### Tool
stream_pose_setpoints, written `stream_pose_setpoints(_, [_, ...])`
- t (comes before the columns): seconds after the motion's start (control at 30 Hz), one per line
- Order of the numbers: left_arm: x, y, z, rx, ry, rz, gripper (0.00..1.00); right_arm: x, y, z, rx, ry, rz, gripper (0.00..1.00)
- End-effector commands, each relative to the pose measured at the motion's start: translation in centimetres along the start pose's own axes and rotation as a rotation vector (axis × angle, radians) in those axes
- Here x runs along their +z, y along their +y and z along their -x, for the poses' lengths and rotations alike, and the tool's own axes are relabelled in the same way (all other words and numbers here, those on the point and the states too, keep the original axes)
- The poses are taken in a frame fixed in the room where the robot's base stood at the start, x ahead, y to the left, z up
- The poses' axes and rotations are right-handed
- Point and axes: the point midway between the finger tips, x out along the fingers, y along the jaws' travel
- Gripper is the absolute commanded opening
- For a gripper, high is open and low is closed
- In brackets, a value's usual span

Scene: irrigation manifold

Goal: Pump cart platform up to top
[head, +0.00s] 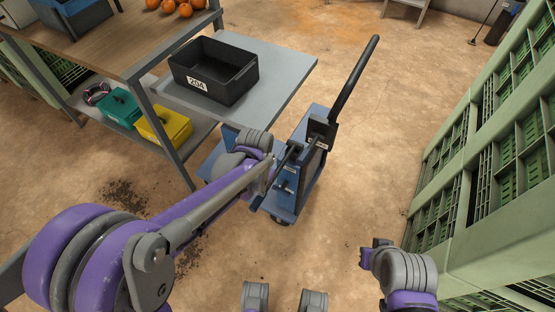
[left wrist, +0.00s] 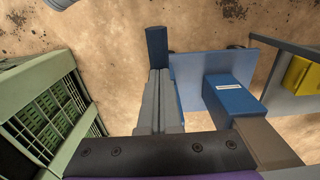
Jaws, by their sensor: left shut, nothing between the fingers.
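The pump cart has a grey platform (head: 285,82) with a black crate (head: 222,78) labelled 204 on it. The platform is raised above the blue base (head: 312,172) and sits lower than the wooden table top. A black handle (head: 356,75) rises from the cart's end. My left gripper (head: 268,180) is shut and empty beside the blue pump housing at the handle end.
The wooden table (head: 125,50) with oranges (head: 168,7) stands left of the cart. Its lower shelf holds a teal box (head: 118,108) and a yellow box (head: 163,126). Stacked green crates (head: 480,160) line the right side. Floor between cart and crates is clear.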

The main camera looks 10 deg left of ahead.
Motion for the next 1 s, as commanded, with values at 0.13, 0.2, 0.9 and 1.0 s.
stream_pose_setpoints(0.13, [0.0, 0.0, 3.4, -0.001, 0.001, 0.0, 0.0, -1.2, 0.0, 2.5, 0.0, 0.009, 0.0, 0.0])
stream_pose_setpoints(0.2, [0.0, 0.0, 4.7, -0.001, 0.001, 0.0, 0.0, -1.6, 0.0, 3.4, 0.0, 0.012, 0.0, 0.0])
stream_pose_setpoints(0.9, [0.1, 0.0, 10.5, 0.0, -0.002, 0.0, 0.0, -3.7, 0.0, 7.0, 0.0, 0.026, 0.0, 0.0])
stream_pose_setpoints(1.0, [0.1, 0.0, 10.5, 0.0, -0.002, 0.0, 0.0, -3.7, 0.0, 7.0, 0.0, 0.026, 0.0, 0.0])
